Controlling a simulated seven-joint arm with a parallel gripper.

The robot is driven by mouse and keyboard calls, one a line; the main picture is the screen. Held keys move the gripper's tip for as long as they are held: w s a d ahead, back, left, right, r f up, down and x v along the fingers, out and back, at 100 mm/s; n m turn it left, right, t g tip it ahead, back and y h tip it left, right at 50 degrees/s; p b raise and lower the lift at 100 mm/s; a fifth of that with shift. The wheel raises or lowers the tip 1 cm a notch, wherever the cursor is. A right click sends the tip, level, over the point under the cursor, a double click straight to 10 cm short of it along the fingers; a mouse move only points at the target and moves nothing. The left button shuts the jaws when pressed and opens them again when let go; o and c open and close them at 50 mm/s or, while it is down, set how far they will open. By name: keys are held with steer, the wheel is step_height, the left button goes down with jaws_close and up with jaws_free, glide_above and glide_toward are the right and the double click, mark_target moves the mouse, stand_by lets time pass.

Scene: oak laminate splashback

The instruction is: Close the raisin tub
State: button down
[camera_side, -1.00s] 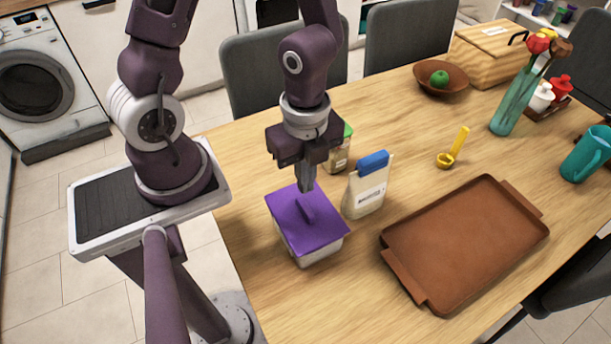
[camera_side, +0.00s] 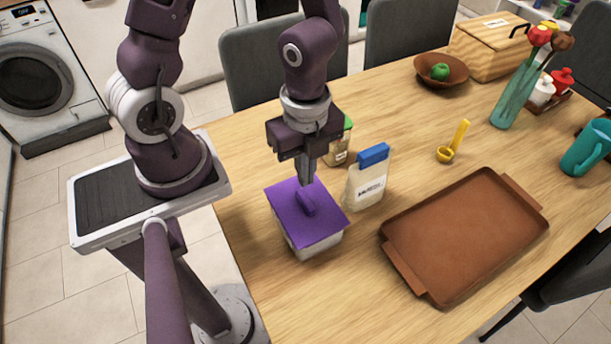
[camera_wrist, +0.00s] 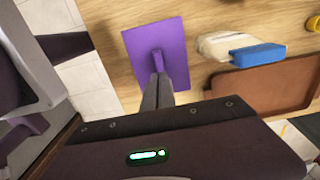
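The raisin tub (camera_side: 298,240) is a pale box standing near the table's left edge. Its flat purple lid (camera_side: 285,207) lies over its top, with pale walls showing below. I cannot tell whether the lid is pressed fully down. A purple handle (camera_side: 306,203) stands up from the lid's middle. My gripper (camera_side: 307,182) points down at the handle. In the wrist view my gripper's fingers (camera_wrist: 158,78) are close together at the near end of the handle (camera_wrist: 157,60) and look shut on it. The lid also shows there (camera_wrist: 176,45). The tub's inside is hidden.
A white bag with a blue top (camera_side: 368,178) stands close right of the tub. A green-lidded jar (camera_side: 340,150) is behind. A brown tray (camera_side: 465,235) lies to the right, and a yellow scoop (camera_side: 452,145) beyond it. Table in front of the tub is clear.

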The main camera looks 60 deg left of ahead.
mark_target(306, 200)
steer(key=shift+f, duration=0.15)
steer(key=shift+f, duration=2.6)
step_height(306, 200, up, 7)
stand_by(0.3)
